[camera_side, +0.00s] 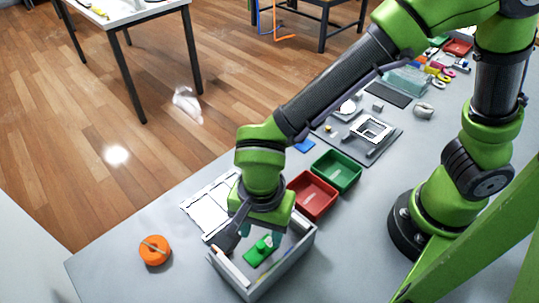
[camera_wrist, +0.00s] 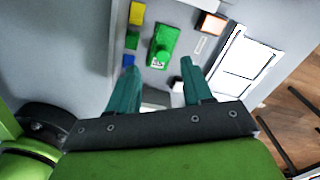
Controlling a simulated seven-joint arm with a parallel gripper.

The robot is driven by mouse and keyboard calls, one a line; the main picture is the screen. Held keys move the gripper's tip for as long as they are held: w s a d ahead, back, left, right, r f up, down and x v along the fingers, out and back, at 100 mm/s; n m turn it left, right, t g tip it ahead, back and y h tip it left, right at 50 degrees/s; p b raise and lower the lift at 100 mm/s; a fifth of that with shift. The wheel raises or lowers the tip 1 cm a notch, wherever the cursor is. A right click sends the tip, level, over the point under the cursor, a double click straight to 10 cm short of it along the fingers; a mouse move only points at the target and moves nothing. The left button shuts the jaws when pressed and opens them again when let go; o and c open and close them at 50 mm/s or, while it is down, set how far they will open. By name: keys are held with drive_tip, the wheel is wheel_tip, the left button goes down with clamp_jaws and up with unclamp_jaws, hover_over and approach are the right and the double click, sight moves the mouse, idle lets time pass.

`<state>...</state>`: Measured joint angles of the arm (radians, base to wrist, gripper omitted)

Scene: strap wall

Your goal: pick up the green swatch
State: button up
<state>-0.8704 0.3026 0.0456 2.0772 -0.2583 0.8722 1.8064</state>
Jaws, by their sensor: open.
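The green swatch (camera_wrist: 163,46) lies on the floor of a grey open-topped box (camera_side: 264,286), seen in the wrist view ahead of my fingertips. In the side view a green piece (camera_side: 259,251) shows inside the box just below my gripper (camera_side: 259,236). In the wrist view my gripper (camera_wrist: 158,72) is open, with its two teal fingers apart and nothing between them. The swatch appears beyond the fingertips, roughly in line with the gap. A smaller green piece (camera_wrist: 131,40), a yellow piece (camera_wrist: 136,13) and a blue piece (camera_wrist: 128,61) lie left of it.
An orange piece (camera_wrist: 211,23) is to the right in the wrist view. A red bin (camera_side: 312,195) and a green bin (camera_side: 336,171) stand behind the box. A white panel (camera_side: 208,207) lies beside it. An orange round object (camera_side: 155,250) sits at left, with clear table around it.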

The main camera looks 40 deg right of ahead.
sight(261, 244)
drive_tip(key=f, duration=0.5)
drive_tip(key=shift+w+f, duration=0.25)
drive_tip(key=shift+f, duration=0.05)
drive_tip(key=shift+c, duration=0.3)
clamp_jaws()
